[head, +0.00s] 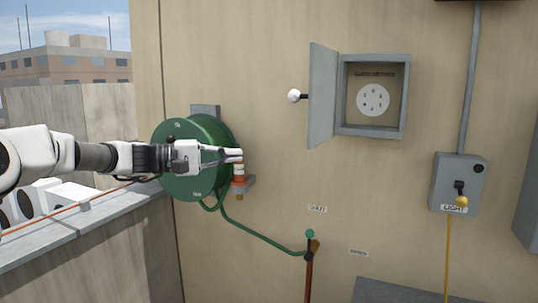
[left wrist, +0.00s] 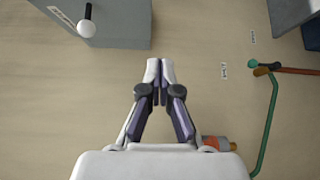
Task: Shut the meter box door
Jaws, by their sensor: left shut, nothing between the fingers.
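The grey meter box (head: 374,95) hangs on the wall with a round dial (head: 373,100) inside. Its door (head: 322,95) is hinged at the left edge and stands wide open, out from the wall. A white ball knob (head: 294,96) on a dark stem juts left from the door's outer face. In the left wrist view the grey door (left wrist: 112,22) and the knob (left wrist: 86,28) are at the upper left. My left gripper (head: 238,155) is shut and empty, below and left of the knob, apart from it. My right gripper is not in view.
A green hose reel (head: 190,158) is behind my left gripper, with an orange-and-white nozzle (head: 239,177) close below the fingertips. A green-knobbed lever (head: 310,240) stands lower. A grey light switch box (head: 459,184) is at the right. The wall between gripper and door looks clear.

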